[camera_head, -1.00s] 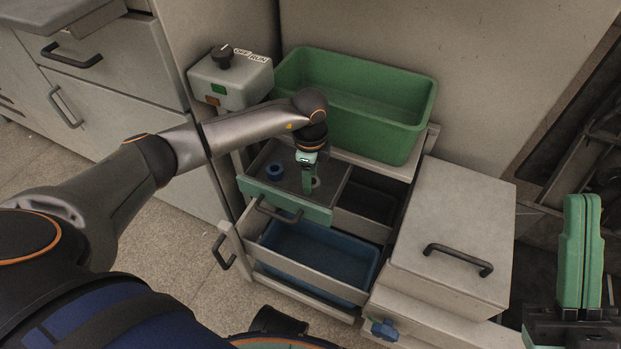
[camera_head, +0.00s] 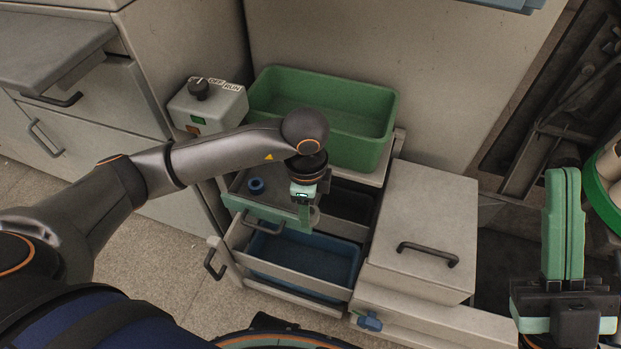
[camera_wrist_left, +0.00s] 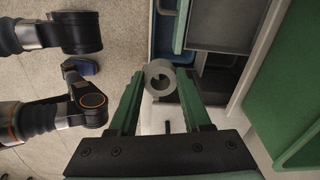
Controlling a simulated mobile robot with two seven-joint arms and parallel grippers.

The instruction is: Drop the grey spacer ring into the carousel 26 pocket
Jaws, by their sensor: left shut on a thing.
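The grey spacer ring (camera_wrist_left: 158,78) is held between the green fingertips of my left gripper (camera_wrist_left: 162,85) in the left wrist view, its hole showing. In the head view my left gripper (camera_head: 303,213) points down at the front right of the small green-fronted tray, and the ring (camera_head: 314,216) shows beside the finger. My right gripper (camera_head: 564,180) points up at the lower right with its green fingers together and nothing between them. I cannot identify the carousel 26 pocket; a green-rimmed round part with cream pieces (camera_head: 607,170) is cut off at the right edge.
A blue ring (camera_head: 256,186) sits in the green-fronted tray (camera_head: 266,212). A blue bin (camera_head: 300,285) lies in the drawer below. A green bin (camera_head: 375,150) stands behind. A lidded grey box (camera_head: 425,205) is to the right, and a switch box (camera_head: 212,105) to the left.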

